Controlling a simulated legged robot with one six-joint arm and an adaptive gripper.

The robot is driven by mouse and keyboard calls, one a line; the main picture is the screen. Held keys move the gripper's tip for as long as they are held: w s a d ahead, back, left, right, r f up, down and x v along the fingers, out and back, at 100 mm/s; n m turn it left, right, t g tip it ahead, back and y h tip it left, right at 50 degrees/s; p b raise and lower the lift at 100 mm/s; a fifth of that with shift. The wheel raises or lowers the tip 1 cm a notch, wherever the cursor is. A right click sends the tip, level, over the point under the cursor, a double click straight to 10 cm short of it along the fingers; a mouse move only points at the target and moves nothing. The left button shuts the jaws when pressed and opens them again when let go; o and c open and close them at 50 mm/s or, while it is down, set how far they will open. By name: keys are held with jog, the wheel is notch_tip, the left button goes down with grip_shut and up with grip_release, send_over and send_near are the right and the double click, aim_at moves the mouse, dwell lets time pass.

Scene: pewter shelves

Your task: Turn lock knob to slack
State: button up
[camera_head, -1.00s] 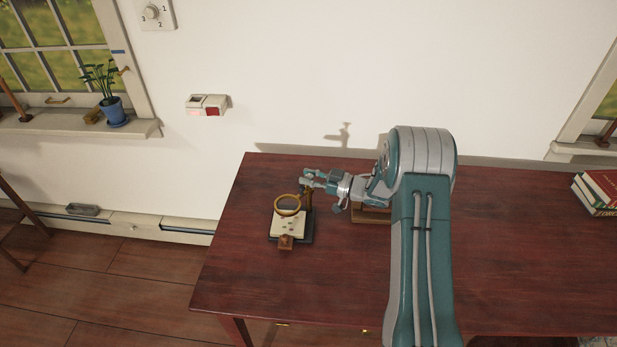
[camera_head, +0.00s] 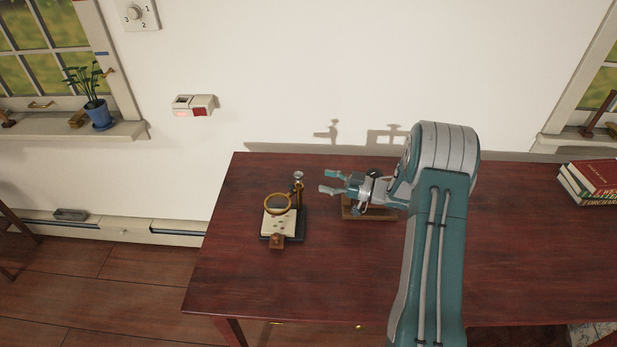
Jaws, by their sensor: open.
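A magnifier stand (camera_head: 299,224) is on the red-brown table, with a round brass-rimmed lens (camera_head: 277,203) over a pale sheet with small dark marks. A short dark post at its back right bears a silvery lock knob (camera_head: 298,176) at the top. My gripper (camera_head: 330,182) is open and empty, to the right of the knob and apart from it, with its fingers pointing left. The knob's setting is too small to read.
A wooden block or stand (camera_head: 352,212) sits behind and under my gripper, partly hidden. Books (camera_head: 590,181) lie at the table's right end. The table's (camera_head: 250,290) front left is clear. The wall is close behind.

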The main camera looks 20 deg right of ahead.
jog(key=shift+v, duration=1.85)
jog(key=w+r+m+t+h, duration=0.1)
jog(key=w+r+t+h, duration=0.1)
jog(key=w+r+h, duration=0.3)
jog(key=w+r+m+t+h, duration=0.1)
jog(key=r+t+h, duration=0.15)
jog(key=r, duration=0.45)
jog(key=s+r+m+h, duration=0.5)
jog(key=s+r+h, duration=0.1)
jog(key=r+h, duration=0.25)
jog(key=s+a+m+g, duration=0.1)
jog(key=s+a+g, duration=0.1)
jog(key=s, duration=0.8)
jog(key=s+a+m+g, duration=0.2)
jog(key=s+a, duration=0.3)
jog(key=s, duration=0.5)
jog(key=s+a+m+g, duration=0.1)
jog(key=s+a+g, duration=0.2)
jog(key=s, duration=0.7)
jog(key=shift+s+a+f+m+g+y, duration=0.2)
jog(key=shift+m+g+y, duration=0.15)
jog(key=shift+g, duration=0.4)
